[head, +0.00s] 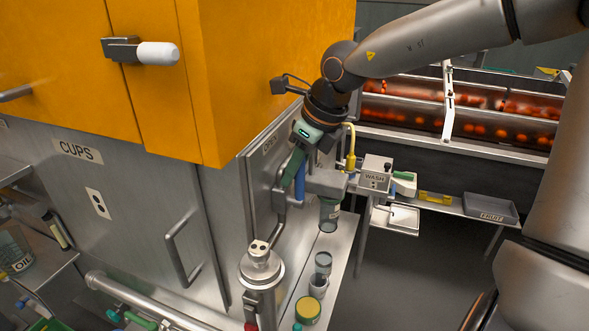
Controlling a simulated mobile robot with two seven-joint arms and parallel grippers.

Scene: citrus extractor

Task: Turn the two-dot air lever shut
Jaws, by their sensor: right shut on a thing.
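My right gripper (298,149) reaches down from the upper right and is shut on the green grip of a lever (293,168). The lever's bent grey bar runs down from the grip toward a round metal post (261,266). The post's pale cap (259,247) carries what look like two dark dots. The grip is steep and leans slightly right at its top. The gripper partly hides its upper end, and I cannot clearly see the pivot. A blue upright handle (299,189) is just right of the grip. My left gripper is not in view.
An orange cabinet (270,65) stands close left of my right arm. A steel door (182,252) and a CUPS label (78,149) are at left. Cups (318,286) and a yellow-lidded tin (307,311) stand right of the post. A WASH box (376,174) is beyond.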

